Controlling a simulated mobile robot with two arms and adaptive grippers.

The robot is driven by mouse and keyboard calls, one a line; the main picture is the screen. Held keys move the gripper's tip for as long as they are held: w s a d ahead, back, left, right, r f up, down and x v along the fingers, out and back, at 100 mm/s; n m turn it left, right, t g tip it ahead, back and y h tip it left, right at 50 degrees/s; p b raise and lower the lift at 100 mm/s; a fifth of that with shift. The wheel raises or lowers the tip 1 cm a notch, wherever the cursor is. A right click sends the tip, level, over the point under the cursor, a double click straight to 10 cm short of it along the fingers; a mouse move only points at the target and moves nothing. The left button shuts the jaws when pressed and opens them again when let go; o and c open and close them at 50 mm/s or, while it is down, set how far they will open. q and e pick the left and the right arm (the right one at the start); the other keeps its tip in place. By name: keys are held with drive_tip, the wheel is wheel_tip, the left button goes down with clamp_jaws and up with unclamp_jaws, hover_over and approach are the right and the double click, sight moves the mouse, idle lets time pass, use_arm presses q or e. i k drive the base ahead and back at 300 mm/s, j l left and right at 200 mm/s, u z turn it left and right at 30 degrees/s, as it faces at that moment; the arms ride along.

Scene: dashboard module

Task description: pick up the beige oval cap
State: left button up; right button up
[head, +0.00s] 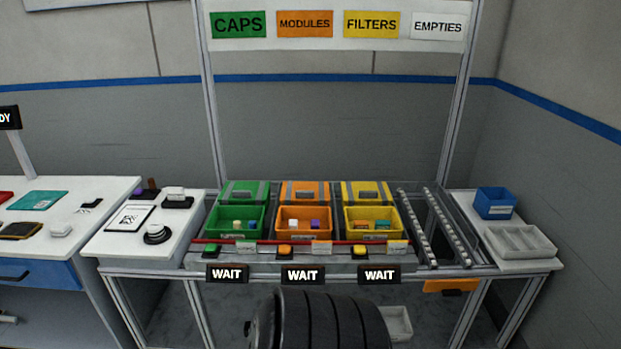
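The green bin (219,217) under the CAPS sign holds a few small pieces. One of them is a small pale beige piece (238,225); it is too small for me to tell whether it is the oval cap. The bin's front wall hides the lower part of its contents. Neither of my grippers is in view.
An orange bin (304,232) and a yellow bin (372,232) stand to the right of the green one. A red bar (265,243) runs along the bins' front. A roller rail (448,230), a blue bin (494,203) and a grey divided tray (520,241) are further right.

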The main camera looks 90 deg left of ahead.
sight(237, 224)
drive_tip(key=u, duration=2.9)
drive_tip(key=l, duration=0.1)
